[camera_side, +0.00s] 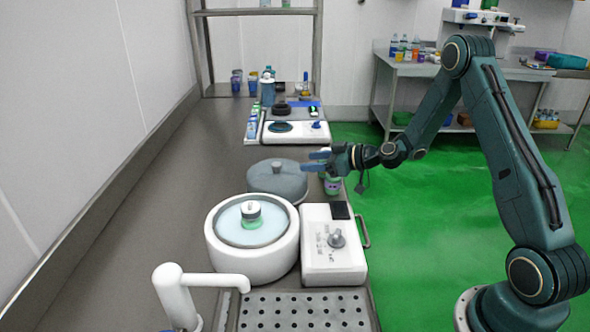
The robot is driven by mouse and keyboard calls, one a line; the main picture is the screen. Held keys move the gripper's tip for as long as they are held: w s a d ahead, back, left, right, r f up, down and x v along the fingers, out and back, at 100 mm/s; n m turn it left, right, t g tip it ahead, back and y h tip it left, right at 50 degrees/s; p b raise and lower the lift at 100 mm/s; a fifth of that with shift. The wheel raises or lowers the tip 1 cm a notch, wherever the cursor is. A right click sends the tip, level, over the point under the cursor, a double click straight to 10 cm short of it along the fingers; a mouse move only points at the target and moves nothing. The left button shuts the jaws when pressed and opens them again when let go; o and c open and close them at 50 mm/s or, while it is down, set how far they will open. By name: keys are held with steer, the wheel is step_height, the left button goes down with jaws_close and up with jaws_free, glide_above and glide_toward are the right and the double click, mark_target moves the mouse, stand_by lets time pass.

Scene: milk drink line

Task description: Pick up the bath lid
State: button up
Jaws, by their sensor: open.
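The bath lid (277,184) is a round grey domed lid with a small knob on top. It rests on the counter just behind the round white bath (252,262). The bath is uncovered and shows pale liquid, with a small white and green container (252,217) in it. My gripper (309,161) is open and empty, its fingers pointing left. In the picture it sits just right of the lid's knob and overlaps the lid's right edge. I cannot tell the exact height gap between the fingers and the lid.
A white control box (330,262) with a knob is beside the bath. A white spout (205,280) and a perforated drain plate (303,312) are in front. A white device (297,131) stands farther back.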

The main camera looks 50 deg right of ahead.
mark_target(279, 164)
steer(key=shift+w, duration=0.1)
steer(key=shift+x, duration=4.3)
steer(key=shift+a, duration=0.1)
steer(key=shift+x, duration=2.5)
steer(key=shift+a+f, duration=0.1)
jaws_close()
